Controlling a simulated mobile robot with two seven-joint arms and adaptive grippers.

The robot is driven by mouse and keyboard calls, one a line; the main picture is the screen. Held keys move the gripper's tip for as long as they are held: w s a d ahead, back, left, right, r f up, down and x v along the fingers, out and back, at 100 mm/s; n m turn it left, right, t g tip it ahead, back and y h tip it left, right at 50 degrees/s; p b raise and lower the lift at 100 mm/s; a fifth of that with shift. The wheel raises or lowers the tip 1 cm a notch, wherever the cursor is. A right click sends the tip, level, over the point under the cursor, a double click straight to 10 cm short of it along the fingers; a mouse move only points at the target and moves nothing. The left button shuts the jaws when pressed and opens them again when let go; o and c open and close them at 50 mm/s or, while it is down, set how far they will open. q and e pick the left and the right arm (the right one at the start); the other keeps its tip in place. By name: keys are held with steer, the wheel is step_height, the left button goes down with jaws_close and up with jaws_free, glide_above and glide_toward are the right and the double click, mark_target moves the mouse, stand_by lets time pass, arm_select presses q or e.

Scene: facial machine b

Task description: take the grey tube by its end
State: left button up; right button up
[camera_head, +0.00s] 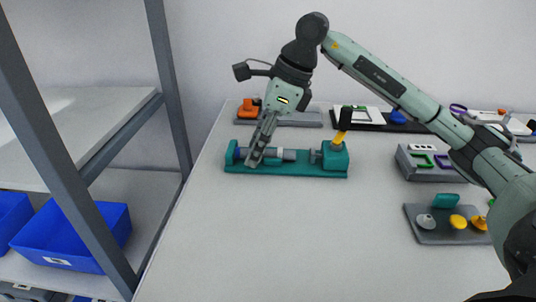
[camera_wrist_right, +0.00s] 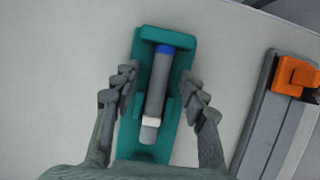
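The grey tube (camera_wrist_right: 158,85) lies in a teal holder (camera_wrist_right: 135,147). In the right wrist view it has a blue band at its far end and a pale band near its near end. In the head view the tube (camera_head: 289,154) is partly hidden behind my right gripper. My right gripper (camera_wrist_right: 159,83) is open, with one finger on each side of the tube and a gap on both sides. In the head view my right gripper (camera_head: 262,157) points down over the left part of the teal holder (camera_head: 290,170). My left gripper is not in view.
A teal block with a yellow and black lever (camera_head: 343,128) stands at the holder's right end. An orange part (camera_head: 248,109) sits on a grey base behind. Grey trays with small parts (camera_head: 440,232) are at the right. A metal shelf with blue bins (camera_head: 75,237) stands left. The table front is clear.

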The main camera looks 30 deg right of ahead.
jaws_close()
steer(key=shift+r, duration=0.1)
